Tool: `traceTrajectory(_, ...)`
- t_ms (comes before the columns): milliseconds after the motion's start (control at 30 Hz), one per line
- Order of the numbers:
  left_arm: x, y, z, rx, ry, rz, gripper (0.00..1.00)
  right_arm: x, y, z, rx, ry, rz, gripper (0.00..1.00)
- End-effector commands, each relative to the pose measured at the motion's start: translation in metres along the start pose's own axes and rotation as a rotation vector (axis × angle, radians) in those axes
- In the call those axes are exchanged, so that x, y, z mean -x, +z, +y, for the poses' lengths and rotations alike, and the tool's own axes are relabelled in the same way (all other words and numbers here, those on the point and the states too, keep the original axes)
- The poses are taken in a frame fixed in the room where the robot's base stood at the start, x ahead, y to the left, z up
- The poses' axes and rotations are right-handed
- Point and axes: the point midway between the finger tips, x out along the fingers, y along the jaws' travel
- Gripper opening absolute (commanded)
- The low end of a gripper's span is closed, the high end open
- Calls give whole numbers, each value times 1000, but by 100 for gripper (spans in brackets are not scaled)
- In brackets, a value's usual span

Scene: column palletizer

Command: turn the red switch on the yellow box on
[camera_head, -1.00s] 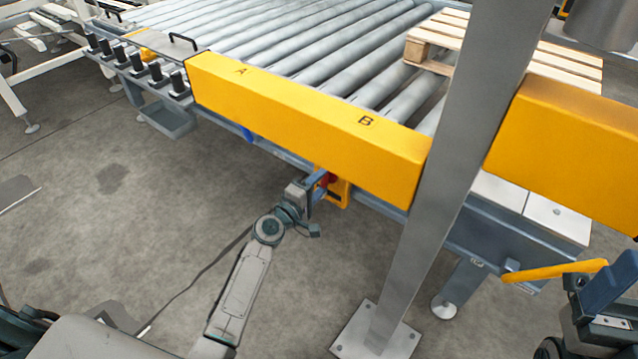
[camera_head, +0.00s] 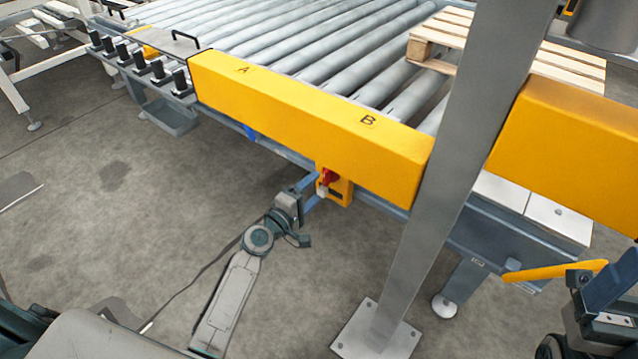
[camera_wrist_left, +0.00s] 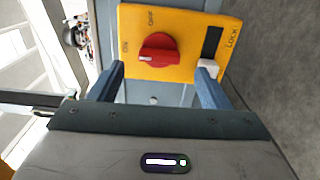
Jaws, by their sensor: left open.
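The yellow box (camera_head: 346,190) hangs below the yellow beam marked B. Its red switch (camera_head: 328,177) shows in the head view. In the left wrist view the red switch (camera_wrist_left: 159,50) is a knob whose white mark is at its left end, toward the ON label; the OFF label is above it on the yellow box (camera_wrist_left: 190,72). My left gripper (camera_head: 313,191) is open and empty, facing the box, with its fingertips just short of the knob. Its blue fingers (camera_wrist_left: 158,84) spread to either side below the knob. My right gripper (camera_head: 602,295) is partly visible at the right edge.
The roller conveyor (camera_head: 290,55) fills the back, with a wooden pallet (camera_head: 450,42) at right. A grey post (camera_head: 440,190) stands right of the box. A yellow bar (camera_head: 555,270) is near my right gripper.

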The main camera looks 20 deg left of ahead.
Motion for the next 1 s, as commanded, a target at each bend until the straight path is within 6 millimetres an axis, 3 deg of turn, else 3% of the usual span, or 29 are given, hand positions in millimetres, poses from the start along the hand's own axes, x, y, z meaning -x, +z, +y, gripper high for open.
traceTrajectory(200, 45, 0, -1, -2, -4, -1, 71, 4, 0, 0, -1, -2, -17, 90)
traceTrajectory(400, 66, 0, -1, -1, -2, 0, 71, 5, 0, 0, -1, -2, -14, 90)
traceTrajectory(1000, 69, 0, 0, 0, -1, 0, 71, 2, 0, 0, -1, -2, -3, 90)
